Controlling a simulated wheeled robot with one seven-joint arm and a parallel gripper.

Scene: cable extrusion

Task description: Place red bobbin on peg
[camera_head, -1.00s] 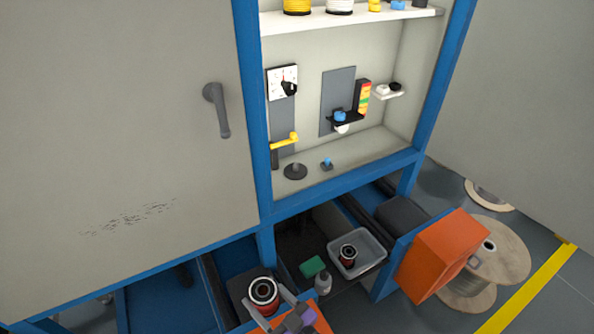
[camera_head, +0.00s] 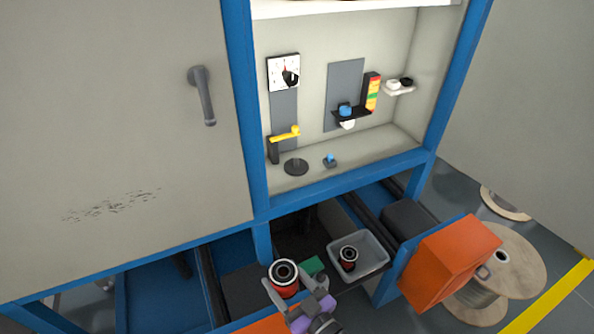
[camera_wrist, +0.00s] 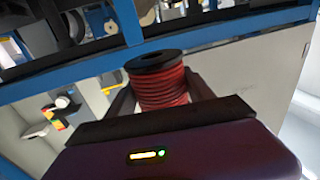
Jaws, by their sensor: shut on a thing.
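The red bobbin (camera_head: 284,279), with black flanges and a centre hole, is held upright in my gripper (camera_head: 292,290) in the head view. In the wrist view the red bobbin (camera_wrist: 163,84) sits between both fingers of my gripper (camera_wrist: 168,90), which are shut on its sides. A dark peg on a round base (camera_head: 296,166) stands on the cabinet floor, behind and above the held bobbin in the picture. The bobbin is apart from it.
A blue frame bar (camera_head: 330,188) edges the cabinet floor.

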